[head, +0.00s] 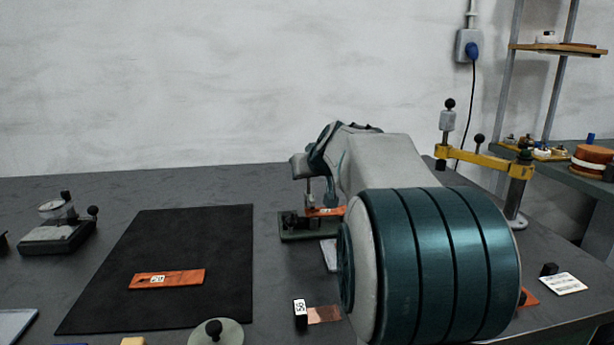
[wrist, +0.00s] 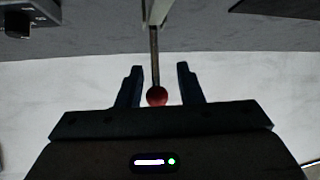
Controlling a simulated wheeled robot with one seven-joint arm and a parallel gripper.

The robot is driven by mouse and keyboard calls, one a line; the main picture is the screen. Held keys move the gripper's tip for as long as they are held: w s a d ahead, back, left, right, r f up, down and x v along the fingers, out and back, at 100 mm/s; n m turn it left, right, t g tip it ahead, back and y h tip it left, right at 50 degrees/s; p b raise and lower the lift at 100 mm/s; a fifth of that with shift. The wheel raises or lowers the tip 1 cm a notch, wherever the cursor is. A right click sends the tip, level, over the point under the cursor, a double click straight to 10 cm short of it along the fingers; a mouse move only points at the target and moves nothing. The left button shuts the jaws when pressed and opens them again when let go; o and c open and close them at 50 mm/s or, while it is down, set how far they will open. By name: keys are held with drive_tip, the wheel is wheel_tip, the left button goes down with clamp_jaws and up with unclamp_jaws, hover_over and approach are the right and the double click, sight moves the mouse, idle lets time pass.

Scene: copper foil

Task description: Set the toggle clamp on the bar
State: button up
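The toggle clamp (head: 299,226) stands on the table behind my arm, with a dark green base and an upright metal part. A copper-orange bar (head: 326,211) shows at the clamp, partly hidden by my arm. In the wrist view a thin metal lever (wrist: 155,55) ends in a red ball knob (wrist: 157,96). The knob lies between the two fingers of my gripper (wrist: 158,76), with a visible gap on each side. My gripper is open. In the head view my arm hides the fingers and knob.
A black mat (head: 210,240) at the left carries a labelled copper piece (head: 180,278). A dial device (head: 60,228) stands at far left. A yellow-armed stand (head: 480,160) rises at the right. A black-and-white tag block (head: 300,314) and a round knobbed disc (head: 216,334) are near the front.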

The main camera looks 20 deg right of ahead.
drive_tip(key=shift+d+f, duration=0.1)
drive_tip(key=shift+f, duration=0.1)
drive_tip(key=shift+s+r, duration=0.15)
drive_tip(key=shift+s, duration=0.1)
drive_tip(key=p+v, duration=0.2)
drive_tip(key=v, duration=1.1)
drive_tip(key=shift+r, duration=0.2)
drive_tip(key=shift+s, duration=0.1)
